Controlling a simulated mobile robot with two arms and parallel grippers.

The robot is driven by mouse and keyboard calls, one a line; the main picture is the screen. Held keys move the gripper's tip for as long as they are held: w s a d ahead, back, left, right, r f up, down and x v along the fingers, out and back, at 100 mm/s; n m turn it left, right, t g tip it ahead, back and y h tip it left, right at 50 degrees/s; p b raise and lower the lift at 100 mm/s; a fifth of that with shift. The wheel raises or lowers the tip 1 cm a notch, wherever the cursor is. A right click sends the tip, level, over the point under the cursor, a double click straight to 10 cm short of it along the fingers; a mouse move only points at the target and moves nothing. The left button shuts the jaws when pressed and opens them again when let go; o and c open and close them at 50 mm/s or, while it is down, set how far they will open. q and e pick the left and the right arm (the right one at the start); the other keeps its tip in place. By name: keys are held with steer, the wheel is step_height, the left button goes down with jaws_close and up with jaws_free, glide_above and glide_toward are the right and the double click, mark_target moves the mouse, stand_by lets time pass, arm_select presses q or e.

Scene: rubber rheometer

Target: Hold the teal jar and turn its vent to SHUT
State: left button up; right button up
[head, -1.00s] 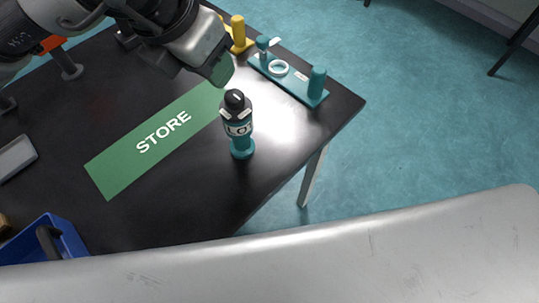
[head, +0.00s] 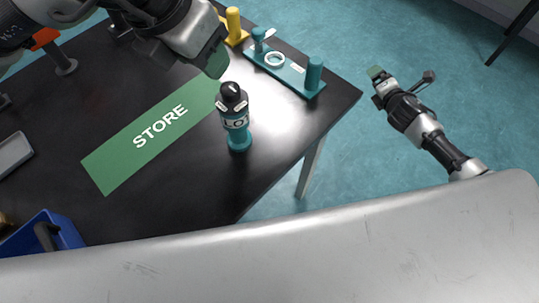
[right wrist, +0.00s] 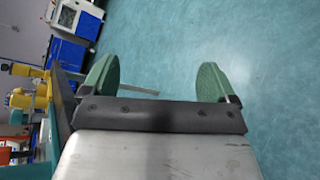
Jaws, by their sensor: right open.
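The teal jar (head: 238,138) stands upright on the black table, just off the right end of the green STORE mat (head: 118,168). Its black cap (head: 231,91) has a pale mark on top and small pale labels below, too small to read. My left gripper (head: 213,58), with green fingertips, is above and behind the jar, apart from it; its finger gap is hidden. My right gripper (head: 376,73) is out over the floor, right of the table. In the right wrist view its two green fingers (right wrist: 158,82) are wide apart with nothing between them.
A teal fixture (head: 290,73) with posts and a white ring stands at the table's far right edge, beside a yellow post (head: 234,22). A blue bin (head: 62,232) and a grey tray (head: 14,152) are at the left. The table between jar and front edge is clear.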

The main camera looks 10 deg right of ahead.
mark_target(244, 130)
steer(key=w+a+r+n+t+y, duration=0.1)
steer(key=a+r+n+t+y, duration=0.3)
steer(key=r, duration=0.6)
steer(key=s+a+r+n, duration=0.3)
steer(key=a+r+n, duration=0.2)
steer(key=a+n, duration=0.15)
steer(key=s+a+n+y, duration=0.2)
steer(key=s+a, duration=0.5)
steer(key=a, duration=0.1)
steer(key=s+a+f+n+g+y, duration=0.1)
steer(key=s+a+n+y, duration=0.1)
steer(key=s+a, duration=0.5)
steer(key=s+a+f+n+y, duration=0.1)
steer(key=s+a+n+y, duration=0.1)
steer(key=s+a, duration=0.6)
steer(key=shift+a+f+n+g, duration=0.15)
steer(key=shift+a+n+g, duration=0.25)
steer(key=shift+a, duration=1.25)
steer(key=x, duration=1)
steer(key=shift+w+a+f, duration=0.1)
steer(key=shift+w+a, duration=0.05)
steer(key=shift+w, duration=0.1)
